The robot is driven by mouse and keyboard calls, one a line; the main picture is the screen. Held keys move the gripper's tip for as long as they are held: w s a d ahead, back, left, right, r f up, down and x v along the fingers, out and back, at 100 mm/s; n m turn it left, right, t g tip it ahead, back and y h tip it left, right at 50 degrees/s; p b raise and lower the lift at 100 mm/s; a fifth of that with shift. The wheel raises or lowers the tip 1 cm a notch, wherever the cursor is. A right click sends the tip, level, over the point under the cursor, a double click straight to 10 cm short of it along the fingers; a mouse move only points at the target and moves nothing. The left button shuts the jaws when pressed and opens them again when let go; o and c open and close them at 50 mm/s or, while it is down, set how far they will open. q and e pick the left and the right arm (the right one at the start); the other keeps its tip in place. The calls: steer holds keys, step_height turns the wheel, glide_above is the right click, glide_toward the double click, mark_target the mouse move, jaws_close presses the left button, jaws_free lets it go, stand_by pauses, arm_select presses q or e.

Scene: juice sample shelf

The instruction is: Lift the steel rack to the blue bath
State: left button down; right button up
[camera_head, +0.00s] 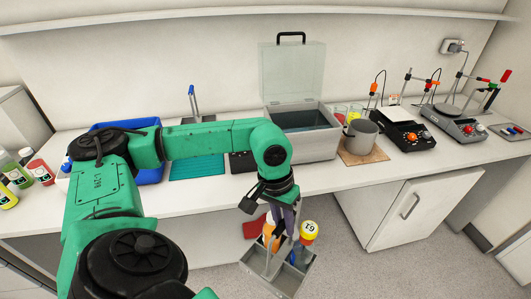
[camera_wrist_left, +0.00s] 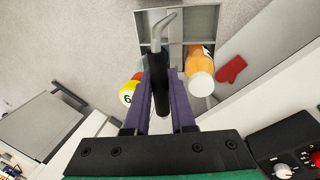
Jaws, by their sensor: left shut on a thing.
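The steel rack (camera_head: 264,279) hangs in front of the counter, above the floor, a little tilted. It also shows in the left wrist view (camera_wrist_left: 205,18). My left gripper (camera_head: 286,216) is shut on its upright handle; in the wrist view the dark grip (camera_wrist_left: 162,92) lies between the purple fingers. A blue tub (camera_head: 150,175) stands at the counter's left, partly behind my arm. A grey bath (camera_head: 316,148) with its clear lid raised stands right of centre.
Bottles (camera_head: 38,167) stand at far left. A teal mat (camera_head: 197,166) lies left of the bath. The counter's front edge is between the rack and the bath.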

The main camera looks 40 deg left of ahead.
mark_target(308, 234)
arm_select(q)
steer(key=shift+m, duration=0.8)
steer(key=w+d+f, duration=0.1)
steer(key=d, duration=0.1)
steer(key=w+d+f, duration=0.1)
steer(key=d, duration=0.1)
steer(key=d+f, duration=0.1)
steer(key=f, duration=0.1)
steer(key=shift+w+d+f, duration=0.1)
steer(key=shift+w+d, duration=0.3)
